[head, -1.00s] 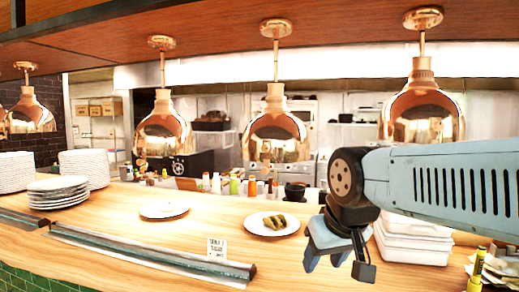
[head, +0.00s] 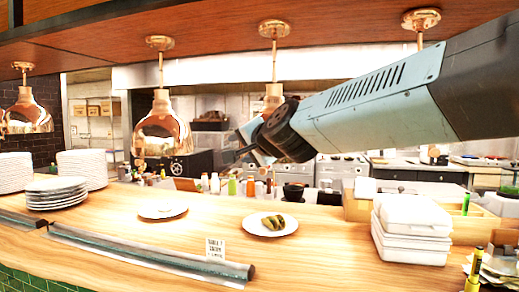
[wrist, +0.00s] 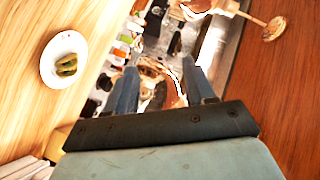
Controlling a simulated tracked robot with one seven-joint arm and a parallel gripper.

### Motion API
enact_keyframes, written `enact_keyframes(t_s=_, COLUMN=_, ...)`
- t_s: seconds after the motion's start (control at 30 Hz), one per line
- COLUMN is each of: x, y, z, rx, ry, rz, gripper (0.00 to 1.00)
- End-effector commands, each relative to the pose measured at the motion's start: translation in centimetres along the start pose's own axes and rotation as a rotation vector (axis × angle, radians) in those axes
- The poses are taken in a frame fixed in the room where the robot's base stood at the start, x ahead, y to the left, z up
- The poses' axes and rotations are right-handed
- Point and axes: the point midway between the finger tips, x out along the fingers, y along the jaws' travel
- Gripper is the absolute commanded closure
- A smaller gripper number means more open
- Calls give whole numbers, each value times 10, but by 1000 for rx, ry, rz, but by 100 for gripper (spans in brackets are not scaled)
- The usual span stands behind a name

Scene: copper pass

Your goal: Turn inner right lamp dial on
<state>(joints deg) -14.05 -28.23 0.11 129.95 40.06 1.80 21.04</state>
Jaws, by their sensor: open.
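The inner right lamp is the third copper lamp from the left; its neck (head: 273,98) shows in the head view, and most of its shade is hidden behind my gripper and wrist. My gripper (head: 240,150) is raised at the height of this shade, with its fingers pointing left. In the wrist view my open gripper (wrist: 163,80) has a copper, shiny shape between and beyond its two fingers. I cannot tell whether it touches the lamp. I cannot make out the lamp dial in either view.
Another copper lamp (head: 162,130) hangs to the left. The far right lamp's shade is hidden behind my arm. Below, the wooden counter (head: 120,222) holds a plate with green food (head: 252,226), plate stacks (head: 57,197), and white containers (head: 412,250). A wooden ceiling (head: 330,22) is close above.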

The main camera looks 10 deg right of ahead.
Motion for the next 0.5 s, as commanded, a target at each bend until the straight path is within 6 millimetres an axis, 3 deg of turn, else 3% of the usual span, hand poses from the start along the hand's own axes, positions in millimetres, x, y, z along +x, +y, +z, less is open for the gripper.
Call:
enact_keyframes(t_s=0.1, x=24, y=-33, z=-20, rx=222, ry=123, rz=-81, gripper=46)
enact_keyframes(t_s=0.23, x=42, y=-55, z=-42, rx=470, ry=267, rz=-144, gripper=46)
enact_keyframes(t_s=0.37, x=56, y=-64, z=-57, rx=712, ry=418, rz=-178, gripper=46)
enact_keyframes(t_s=0.5, x=67, y=-60, z=-62, rx=955, ry=595, rz=-185, gripper=46)
